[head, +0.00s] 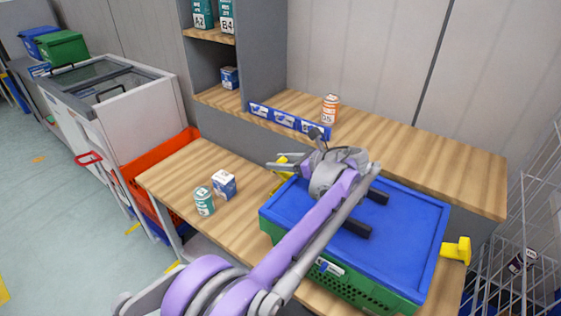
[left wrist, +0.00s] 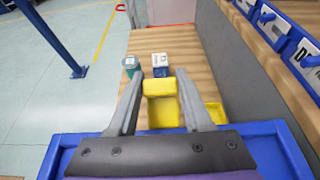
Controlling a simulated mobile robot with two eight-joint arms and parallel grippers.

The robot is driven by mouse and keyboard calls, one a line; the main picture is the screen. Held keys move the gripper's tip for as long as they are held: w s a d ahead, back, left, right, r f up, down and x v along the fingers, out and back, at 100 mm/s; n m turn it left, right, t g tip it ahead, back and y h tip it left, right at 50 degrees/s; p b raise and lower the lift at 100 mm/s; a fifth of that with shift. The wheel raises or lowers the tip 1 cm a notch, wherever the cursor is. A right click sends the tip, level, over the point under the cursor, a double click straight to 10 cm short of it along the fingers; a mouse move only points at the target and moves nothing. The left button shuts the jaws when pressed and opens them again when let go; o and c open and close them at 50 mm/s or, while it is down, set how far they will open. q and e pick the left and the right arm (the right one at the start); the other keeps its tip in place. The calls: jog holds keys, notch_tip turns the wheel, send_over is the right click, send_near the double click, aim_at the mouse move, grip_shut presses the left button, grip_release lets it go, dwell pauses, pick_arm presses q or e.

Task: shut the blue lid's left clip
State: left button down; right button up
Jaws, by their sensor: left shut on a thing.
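A blue lid (head: 405,215) lies on a green crate (head: 340,282) on the wooden bench. Its left clip (left wrist: 163,113) is yellow and sticks out past the lid's edge in the left wrist view. In the head view the same clip (head: 280,183) is partly hidden by my arm. My left gripper (head: 279,163) is shut on this clip; the left wrist view shows the yellow end between the fingers (left wrist: 160,85). The yellow right clip (head: 457,250) stands out from the crate's other end. My right gripper is not in view.
A teal can (head: 204,201) and a blue-and-white box (head: 224,185) stand on the bench left of the crate. An orange can (head: 330,109) stands on the raised shelf (head: 430,157) behind. A wire rack (head: 515,240) is at right. A white freezer (head: 125,110) stands at left.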

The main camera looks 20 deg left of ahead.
pick_arm(q)
jog(key=shift+w+a+g+h+p, duration=0.1)
jog(key=shift+a+g+h+p, duration=0.2)
jog(key=shift+h+p, duration=0.55)
jog(key=shift+w+a+f+g+h+p, duration=0.15)
jog(key=shift+a+f+g+h+p, duration=0.25)
jog(key=shift+h+p, duration=0.65)
jog(key=h, duration=0.1)
jog(key=f+g+h+p, duration=0.1)
jog(key=shift+w+a+h, duration=0.1)
jog(key=shift+a+h, duration=0.2)
jog(key=f+h+p, duration=0.1)
jog(key=g+h+p, duration=0.1)
jog(key=h, duration=0.1)
jog(key=shift+w+a+f, duration=0.1)
jog(key=shift+a+f, duration=0.1)
jog(key=shift+f, duration=0.2)
jog(key=shift+s+d+f+g+h+p, duration=0.25)
jog(key=shift+d+f+g+h, duration=0.4)
jog(key=shift+h, duration=1.5)
jog(key=shift+s+d+f+g+h+p, duration=0.1)
jog(key=shift+d+f+g+h+p, duration=0.25)
jog(key=shift+f+g+h, duration=1.2)
jog(key=shift+s+d+f+g+h+p, duration=0.1)
jog(key=shift+s+d+f+h+p, duration=0.2)
jog(key=shift+h, duration=2.4)
jog(key=shift+w+d+f, duration=0.1)
jog(key=shift+d, duration=0.05)
